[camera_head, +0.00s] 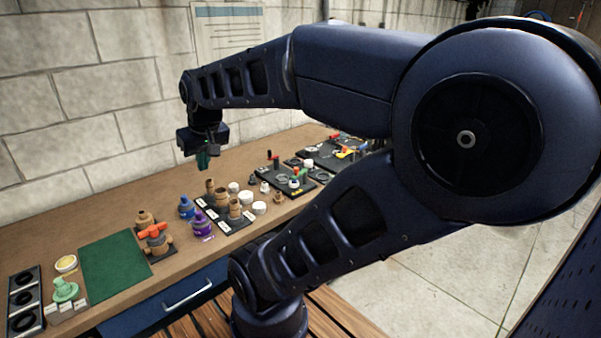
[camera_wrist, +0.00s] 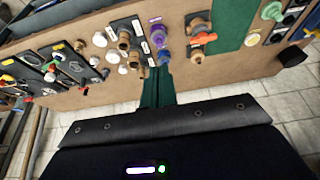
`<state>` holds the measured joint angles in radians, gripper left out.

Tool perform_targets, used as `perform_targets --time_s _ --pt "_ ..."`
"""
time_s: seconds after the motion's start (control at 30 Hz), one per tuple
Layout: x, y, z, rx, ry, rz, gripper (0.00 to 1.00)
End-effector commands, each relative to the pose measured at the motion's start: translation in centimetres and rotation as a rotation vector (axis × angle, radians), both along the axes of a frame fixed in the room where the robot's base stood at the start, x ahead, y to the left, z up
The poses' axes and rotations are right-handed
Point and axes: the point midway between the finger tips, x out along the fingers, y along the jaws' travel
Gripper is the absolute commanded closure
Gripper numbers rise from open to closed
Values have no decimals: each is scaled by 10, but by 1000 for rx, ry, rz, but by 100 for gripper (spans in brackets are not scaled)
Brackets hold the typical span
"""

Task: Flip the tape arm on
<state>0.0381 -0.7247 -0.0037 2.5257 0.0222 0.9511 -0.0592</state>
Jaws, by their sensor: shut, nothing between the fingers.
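I cannot make out for sure which part is the tape arm. A brown valve body with an orange handle (camera_head: 152,231) lies beside the green mat; the handle also shows in the wrist view (camera_wrist: 203,40). Black panels (camera_head: 284,176) with small upright levers and knobs stand farther right along the bench; they show at the left of the wrist view (camera_wrist: 62,68). My gripper (camera_head: 203,164) hangs above the back of the bench, apart from everything. Its green fingers (camera_wrist: 157,78) are closed together with nothing between them.
The brown workbench (camera_head: 120,210) runs along a block wall. Purple fittings (camera_head: 200,223), a blue fitting (camera_head: 186,207), brown fittings and white caps stand mid-bench. A green mat (camera_head: 112,266) and a pale green part (camera_head: 64,289) are near the left end. The bench's back strip is clear.

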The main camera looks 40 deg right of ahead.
Motion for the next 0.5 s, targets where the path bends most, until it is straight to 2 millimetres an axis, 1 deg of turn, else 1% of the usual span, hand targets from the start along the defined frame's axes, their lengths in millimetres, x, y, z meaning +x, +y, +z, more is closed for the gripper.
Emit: perform_targets --time_s 0.27,0.5 --pt "38 -43 -6 16 38 15 100" --pt "66 -93 -15 32 52 30 100"
